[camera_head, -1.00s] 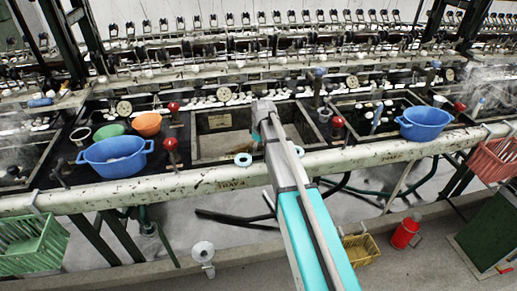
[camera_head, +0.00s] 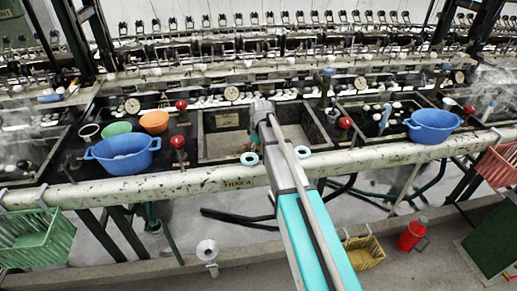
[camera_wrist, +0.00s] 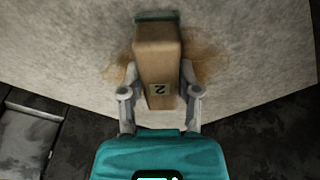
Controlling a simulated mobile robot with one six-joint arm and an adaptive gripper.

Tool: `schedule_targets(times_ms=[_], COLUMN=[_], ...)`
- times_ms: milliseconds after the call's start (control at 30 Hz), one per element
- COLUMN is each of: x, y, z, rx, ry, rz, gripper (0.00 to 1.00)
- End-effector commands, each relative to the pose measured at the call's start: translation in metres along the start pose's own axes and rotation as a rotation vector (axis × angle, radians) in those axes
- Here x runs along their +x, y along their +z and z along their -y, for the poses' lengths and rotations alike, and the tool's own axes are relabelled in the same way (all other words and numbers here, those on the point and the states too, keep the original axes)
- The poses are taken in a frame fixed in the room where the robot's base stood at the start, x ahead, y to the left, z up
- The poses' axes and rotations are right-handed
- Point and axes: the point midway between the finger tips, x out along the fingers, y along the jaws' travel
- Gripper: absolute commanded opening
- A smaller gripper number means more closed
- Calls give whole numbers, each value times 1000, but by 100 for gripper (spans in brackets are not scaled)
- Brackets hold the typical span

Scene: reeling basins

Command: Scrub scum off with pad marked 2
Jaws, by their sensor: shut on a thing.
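The pad marked 2 (camera_wrist: 157,50) is a tan block with a "2" label on its near face and a green layer at its far end. My gripper (camera_wrist: 158,78) is shut on it, one finger on each side. The green end is at or very near the pale grey basin surface (camera_wrist: 80,45); I cannot tell whether it touches. Brown scum (camera_wrist: 207,58) shows on that surface on both sides of the pad, partly hidden behind it. In the head view my arm reaches into the middle basin (camera_head: 225,146), and my gripper and the pad are mostly hidden.
A blue tub (camera_head: 124,155), a green bowl (camera_head: 116,128) and an orange bowl (camera_head: 154,121) stand left of the basin. Red knobs (camera_head: 178,141) stand beside it. Another blue tub (camera_head: 433,127) is at right. A pale beam (camera_head: 190,183) runs along the front.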

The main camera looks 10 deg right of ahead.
Motion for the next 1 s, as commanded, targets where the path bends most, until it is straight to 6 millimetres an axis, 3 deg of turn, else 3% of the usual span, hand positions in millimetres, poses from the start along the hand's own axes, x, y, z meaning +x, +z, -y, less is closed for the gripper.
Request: schedule_targets(times_ms=[1000], x=[1], y=[-24], z=[24], rx=[-1], ry=[-1], rz=[-1], gripper=[4])
